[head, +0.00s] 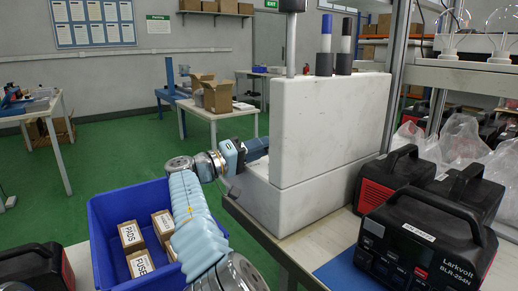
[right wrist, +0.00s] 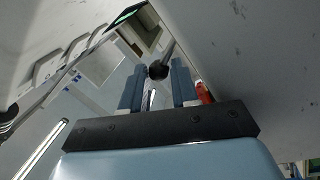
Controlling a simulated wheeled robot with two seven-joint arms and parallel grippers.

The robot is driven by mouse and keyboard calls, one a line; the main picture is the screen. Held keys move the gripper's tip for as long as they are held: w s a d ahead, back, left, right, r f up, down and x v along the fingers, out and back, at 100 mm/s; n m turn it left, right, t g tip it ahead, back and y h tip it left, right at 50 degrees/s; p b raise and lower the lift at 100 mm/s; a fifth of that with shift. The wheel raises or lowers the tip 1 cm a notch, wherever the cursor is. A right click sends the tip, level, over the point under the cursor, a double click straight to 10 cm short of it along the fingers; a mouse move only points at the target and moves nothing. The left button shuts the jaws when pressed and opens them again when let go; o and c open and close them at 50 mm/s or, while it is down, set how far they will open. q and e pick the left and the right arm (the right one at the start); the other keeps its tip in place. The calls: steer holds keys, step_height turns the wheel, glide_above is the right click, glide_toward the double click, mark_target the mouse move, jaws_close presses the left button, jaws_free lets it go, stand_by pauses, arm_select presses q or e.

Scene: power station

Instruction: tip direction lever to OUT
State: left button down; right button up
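A lever with a thin metal rod and a dark round knob (right wrist: 158,71) shows in the right wrist view, between the fingers of my right gripper (right wrist: 157,76). The fingers are apart, with a visible gap on each side of the knob, so the gripper is open around it. In the head view my right gripper (head: 250,150) reaches in at the left side of the white machine (head: 328,120), whose body hides the lever there. No OUT marking is readable. My left gripper is not in view.
A blue crate (head: 103,238) with several small boxes stands below my right arm. Black power stations (head: 425,240) crowd the bench on the right. In the right wrist view, a pale machine wall (right wrist: 260,60) lies close right of the fingers, and a red part (right wrist: 204,92) sits beside them.

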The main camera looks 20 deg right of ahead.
steer(key=shift+o, duration=0.5)
steer(key=shift+a, duration=0.1)
steer(key=v, duration=1.3)
steer(key=shift+a+p, duration=0.35)
steer(key=shift+s+f, duration=0.1)
